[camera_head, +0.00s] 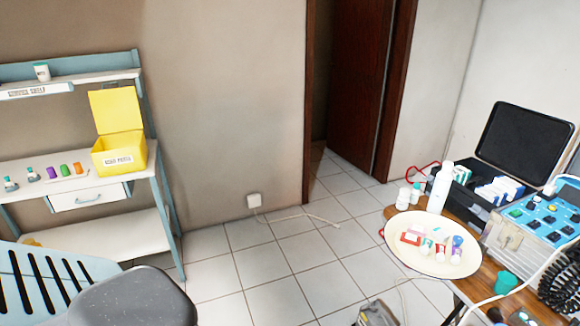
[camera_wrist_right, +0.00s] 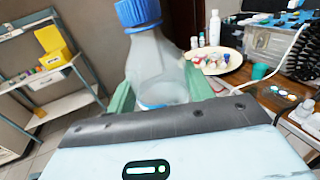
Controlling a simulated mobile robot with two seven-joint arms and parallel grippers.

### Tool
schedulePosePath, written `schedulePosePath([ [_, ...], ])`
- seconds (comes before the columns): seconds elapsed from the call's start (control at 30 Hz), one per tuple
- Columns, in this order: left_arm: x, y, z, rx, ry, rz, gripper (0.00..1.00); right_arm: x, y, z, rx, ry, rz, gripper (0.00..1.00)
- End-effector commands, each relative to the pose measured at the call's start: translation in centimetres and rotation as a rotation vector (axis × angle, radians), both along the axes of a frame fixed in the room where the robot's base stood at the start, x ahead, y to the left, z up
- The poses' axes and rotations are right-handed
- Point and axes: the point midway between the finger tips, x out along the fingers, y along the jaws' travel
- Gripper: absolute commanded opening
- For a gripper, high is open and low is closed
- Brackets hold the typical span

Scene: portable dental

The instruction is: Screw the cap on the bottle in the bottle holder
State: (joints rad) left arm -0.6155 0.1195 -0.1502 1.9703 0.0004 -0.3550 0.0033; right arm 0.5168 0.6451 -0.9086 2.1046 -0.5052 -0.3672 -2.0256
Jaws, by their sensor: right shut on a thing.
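In the right wrist view, a clear bottle (camera_wrist_right: 158,75) with a blue cap (camera_wrist_right: 138,13) on its neck stands between the green fingers of my right gripper (camera_wrist_right: 163,98). The gripper is shut on the bottle. The bottle leans a little in the picture, and the cap's top is cut off by the upper edge. I cannot tell how tightly the cap sits. The bottle's base is hidden behind the gripper body. I cannot make out a bottle holder in either view. Neither gripper shows in the head view, and my left gripper is in neither view.
On the right, a wooden table (camera_head: 462,284) carries a round cream tray (camera_head: 408,258) with small items, a white bottle (camera_head: 440,188), an open black case (camera_head: 470,203) and a blue control unit (camera_head: 535,238). A shelf unit (camera_head: 95,222) with a yellow box (camera_head: 120,152) stands left. Tiled floor lies between.

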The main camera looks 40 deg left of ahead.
Motion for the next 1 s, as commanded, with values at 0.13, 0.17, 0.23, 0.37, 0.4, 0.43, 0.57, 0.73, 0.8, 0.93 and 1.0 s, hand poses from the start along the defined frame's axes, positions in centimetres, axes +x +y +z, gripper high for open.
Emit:
schedulePosePath([
  [0.13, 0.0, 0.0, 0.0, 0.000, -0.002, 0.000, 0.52, -0.1, -0.1, 0.1, 0.004, -0.002, -0.010, 0.00],
  [0.17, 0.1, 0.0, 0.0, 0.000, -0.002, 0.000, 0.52, -0.2, -0.3, 0.0, 0.006, -0.001, -0.019, 0.00],
  [0.23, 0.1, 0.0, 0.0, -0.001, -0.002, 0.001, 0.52, -0.5, -0.8, -0.1, 0.011, 0.002, -0.051, 0.00],
  [0.37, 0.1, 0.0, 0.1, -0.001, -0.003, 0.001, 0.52, -1.3, -3.0, -0.4, 0.026, 0.007, -0.165, 0.00],
  [0.4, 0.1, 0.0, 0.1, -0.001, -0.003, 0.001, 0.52, -1.6, -3.9, -0.5, 0.029, 0.009, -0.212, 0.00],
  [0.43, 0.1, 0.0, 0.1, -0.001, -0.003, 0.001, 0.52, -1.8, -4.7, -0.6, 0.031, 0.009, -0.249, 0.00],
  [0.57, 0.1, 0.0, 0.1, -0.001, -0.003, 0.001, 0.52, -3.0, -8.4, -0.9, 0.032, 0.011, -0.410, 0.00],
  [0.73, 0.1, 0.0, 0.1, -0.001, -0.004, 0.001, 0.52, -4.7, -12.9, -1.0, 0.017, 0.007, -0.587, 0.00],
  [0.8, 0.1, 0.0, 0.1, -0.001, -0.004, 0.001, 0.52, -5.3, -14.2, -1.0, 0.010, 0.005, -0.637, 0.00],
  [0.93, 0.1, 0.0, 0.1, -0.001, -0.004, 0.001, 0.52, -5.9, -15.6, -0.9, 0.004, 0.001, -0.691, 0.00],
  [1.0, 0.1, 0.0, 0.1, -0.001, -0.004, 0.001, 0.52, -6.0, -15.8, -0.9, 0.002, -0.001, -0.701, 0.00],
])
